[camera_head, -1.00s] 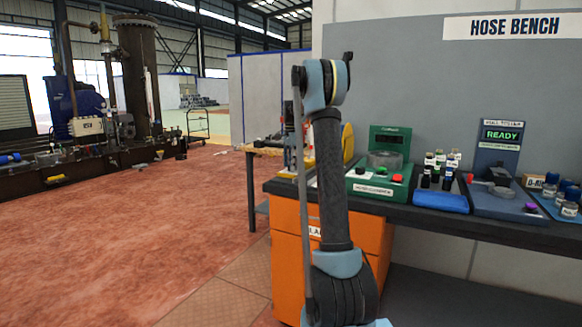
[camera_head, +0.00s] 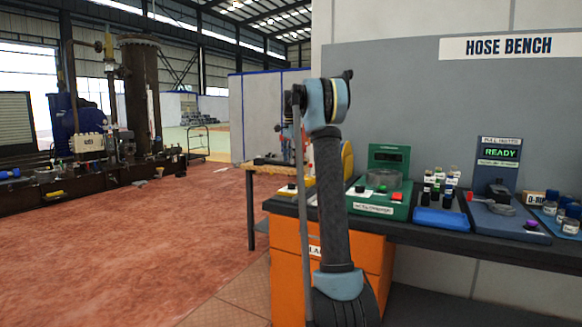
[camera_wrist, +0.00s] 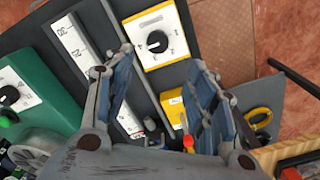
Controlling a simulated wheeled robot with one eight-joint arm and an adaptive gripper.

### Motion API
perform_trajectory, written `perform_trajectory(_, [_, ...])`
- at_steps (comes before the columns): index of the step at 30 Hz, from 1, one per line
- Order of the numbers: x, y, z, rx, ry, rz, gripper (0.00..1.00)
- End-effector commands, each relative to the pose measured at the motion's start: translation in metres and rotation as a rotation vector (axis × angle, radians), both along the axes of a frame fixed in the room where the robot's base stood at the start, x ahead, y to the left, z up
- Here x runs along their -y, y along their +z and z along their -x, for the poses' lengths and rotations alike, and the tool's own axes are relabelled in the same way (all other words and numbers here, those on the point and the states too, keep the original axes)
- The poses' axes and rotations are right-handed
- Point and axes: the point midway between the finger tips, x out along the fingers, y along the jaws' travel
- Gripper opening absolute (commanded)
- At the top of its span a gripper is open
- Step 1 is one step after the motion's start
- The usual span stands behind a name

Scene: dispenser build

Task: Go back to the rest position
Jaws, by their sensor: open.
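My arm rises in the middle of the head view, in front of the bench. My gripper is hidden behind the arm there. In the wrist view my gripper (camera_wrist: 160,95) has its two blue-padded fingers spread apart, with nothing between them. It hangs over the bench top, above a white-and-yellow panel with a black knob (camera_wrist: 158,42) and a long white scale strip (camera_wrist: 85,60).
The dark bench (camera_head: 420,236) carries a green machine (camera_head: 383,198), a blue tray (camera_head: 440,218) of small bottles and a pull tester (camera_head: 499,178) reading READY. An orange cabinet (camera_head: 290,270) stands below. Red floor (camera_head: 130,250) is open at left.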

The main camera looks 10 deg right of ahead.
Motion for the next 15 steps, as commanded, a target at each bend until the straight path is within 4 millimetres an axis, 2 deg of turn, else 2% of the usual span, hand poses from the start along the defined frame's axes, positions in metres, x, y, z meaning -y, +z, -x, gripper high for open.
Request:
perform_trajectory(11, [0.000, 0.002, 0.001, 0.000, 0.002, 0.000, 0.51])
perform_trajectory(15, [0.000, 0.005, 0.015, 0.004, 0.029, 0.001, 0.51])
